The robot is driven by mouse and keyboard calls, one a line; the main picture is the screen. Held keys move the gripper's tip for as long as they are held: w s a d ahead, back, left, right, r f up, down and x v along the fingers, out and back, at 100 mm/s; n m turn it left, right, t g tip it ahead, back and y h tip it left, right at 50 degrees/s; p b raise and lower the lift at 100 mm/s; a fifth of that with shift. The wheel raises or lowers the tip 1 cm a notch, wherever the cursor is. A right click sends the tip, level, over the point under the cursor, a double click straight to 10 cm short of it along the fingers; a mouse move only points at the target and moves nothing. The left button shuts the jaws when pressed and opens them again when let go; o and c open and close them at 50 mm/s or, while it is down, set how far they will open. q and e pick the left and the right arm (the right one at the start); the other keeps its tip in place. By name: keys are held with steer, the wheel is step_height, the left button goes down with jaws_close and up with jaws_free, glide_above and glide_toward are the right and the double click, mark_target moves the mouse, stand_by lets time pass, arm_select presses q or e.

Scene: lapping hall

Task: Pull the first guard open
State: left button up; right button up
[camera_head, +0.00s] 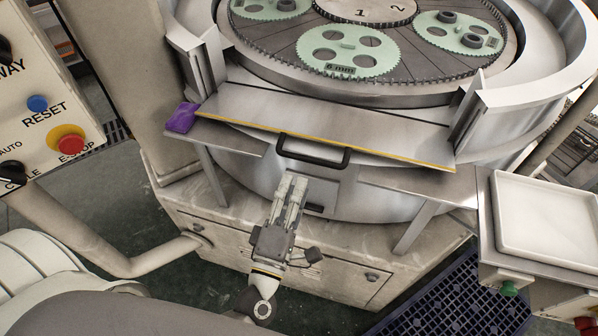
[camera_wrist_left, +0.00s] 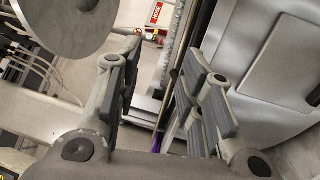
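The guard (camera_head: 330,112) is a flat grey metal plate with a yellow lower edge. It lies across the front opening of the round lapping machine's rim. A black bar handle (camera_head: 313,158) sits at the middle of its front edge. My left gripper (camera_head: 291,184) is just below the handle, its fingers pointing up towards it. In the left wrist view the fingers (camera_wrist_left: 163,60) stand apart, with nothing clearly held between them. The handle cannot be made out there. My right gripper is not in view.
A purple piece (camera_head: 183,117) lies by the guard's left end. A control panel (camera_head: 38,105) with an E-stop stands at left. A white tray (camera_head: 545,215) is at right. A blue grating (camera_head: 450,300) lies on the floor. Geared carriers (camera_head: 348,50) sit on the plate behind the guard.

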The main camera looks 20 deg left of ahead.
arm_select(q)
steer(key=shift+s, duration=0.35)
steer(key=shift+f, duration=0.15)
